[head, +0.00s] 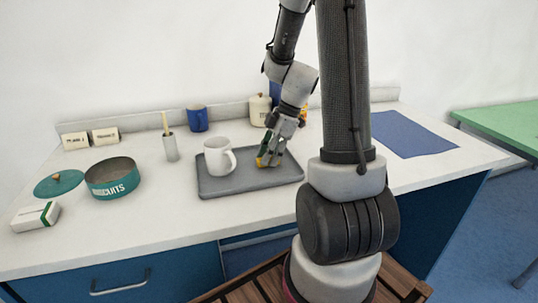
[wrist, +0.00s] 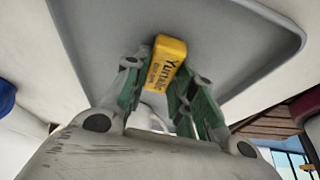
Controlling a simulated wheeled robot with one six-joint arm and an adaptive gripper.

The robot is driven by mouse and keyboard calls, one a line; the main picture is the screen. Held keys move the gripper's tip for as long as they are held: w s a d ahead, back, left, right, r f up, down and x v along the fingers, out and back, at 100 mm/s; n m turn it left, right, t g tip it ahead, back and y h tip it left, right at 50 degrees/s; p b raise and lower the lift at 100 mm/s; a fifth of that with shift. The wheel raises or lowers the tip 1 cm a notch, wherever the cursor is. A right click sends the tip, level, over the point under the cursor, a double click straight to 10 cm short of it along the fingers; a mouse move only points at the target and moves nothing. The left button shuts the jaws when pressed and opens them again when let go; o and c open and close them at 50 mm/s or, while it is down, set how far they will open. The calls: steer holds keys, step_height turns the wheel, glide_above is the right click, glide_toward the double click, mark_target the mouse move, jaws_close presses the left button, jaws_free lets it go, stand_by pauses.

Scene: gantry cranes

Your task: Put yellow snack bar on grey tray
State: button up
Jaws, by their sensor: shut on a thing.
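The yellow snack bar (wrist: 166,62) is between the green-padded fingers of my gripper (wrist: 157,95) in the wrist view, with dark lettering on its face. My gripper is shut on it. In the head view my gripper (head: 268,157) points down over the right part of the grey tray (head: 245,182), and a bit of the yellow bar (head: 262,161) shows at the fingertips. The bar is at or just above the tray's surface; I cannot tell whether it touches. The tray lies flat on the white counter.
A white mug (head: 217,158) stands on the tray's left part, beside my gripper. A teal tin (head: 112,179), its lid (head: 58,183), a small box (head: 35,217) and a grey holder (head: 170,147) are to the left. A blue mug (head: 197,118) and cream canister (head: 260,108) stand behind. A blue mat (head: 412,134) lies right.

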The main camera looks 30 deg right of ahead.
steer(key=o, duration=0.9)
steer(key=shift+f, duration=0.1)
steer(key=v, duration=1.1)
steer(key=s+a+r+m+t+h, duration=0.1)
steer(key=s+a+r+m+h, duration=0.1)
steer(key=s+m, duration=0.5)
steer(key=s+a+r+m+t+h, duration=0.2)
steer(key=s+a+r+m, duration=0.3)
steer(key=s+r+m, duration=0.1)
steer(key=shift+s+m, duration=0.9)
steer(key=shift+s, duration=0.25)
steer(key=shift+s+a, duration=0.1)
